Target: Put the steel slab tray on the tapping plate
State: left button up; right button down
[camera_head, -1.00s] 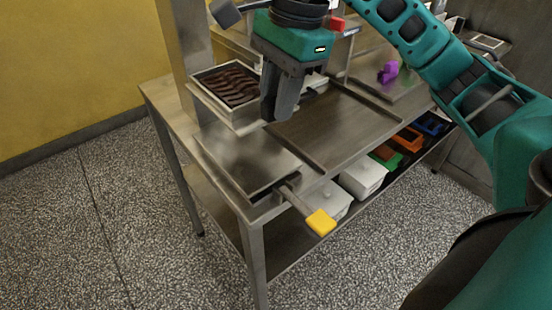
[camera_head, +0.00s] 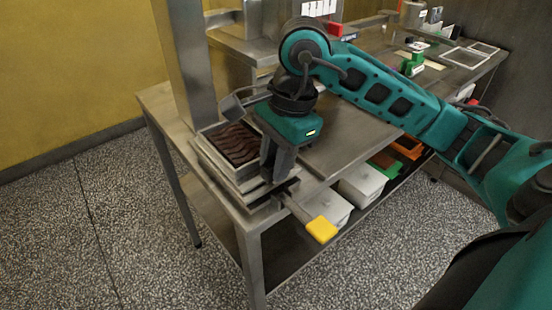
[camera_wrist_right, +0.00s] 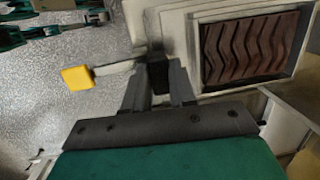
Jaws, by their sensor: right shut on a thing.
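The steel slab tray (camera_head: 206,152), with dark brown wavy slabs in it, is over the tapping plate at the near left corner of the steel table. It also shows in the right wrist view (camera_wrist_right: 197,58). The tapping plate (camera_head: 257,199) is mostly hidden under the tray; I cannot tell whether the tray touches it. My right gripper (camera_head: 266,178) is at the tray's right side, shut on a dark grip there; its fingers show in the wrist view (camera_wrist_right: 160,85). My left gripper is not in view.
A lever with a yellow end (camera_head: 321,229) sticks out past the table's front edge, close to my right gripper. A flat dark steel sheet (camera_head: 345,136) lies to the right. White bins (camera_head: 361,186) stand on the shelf below. A steel post (camera_head: 183,65) rises behind the tray.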

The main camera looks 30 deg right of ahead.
jog(key=shift+w+r, duration=0.1)
jog(key=c, duration=0.9)
grip_release()
jog(key=shift+f, duration=0.2)
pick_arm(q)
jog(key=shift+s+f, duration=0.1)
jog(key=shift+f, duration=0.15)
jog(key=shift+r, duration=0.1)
pick_arm(e)
jog(key=shift+r, duration=0.3)
pick_arm(q)
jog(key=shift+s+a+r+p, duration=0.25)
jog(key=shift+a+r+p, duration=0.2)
jog(key=shift+p, duration=0.45)
pick_arm(e)
jog(key=r, duration=0.3)
jog(key=s+d+r, duration=0.1)
jog(key=r, duration=0.7)
jog(key=shift+s+d+r, duration=0.15)
jog(key=shift+d+r, duration=0.1)
jog(key=shift+d, duration=0.15)
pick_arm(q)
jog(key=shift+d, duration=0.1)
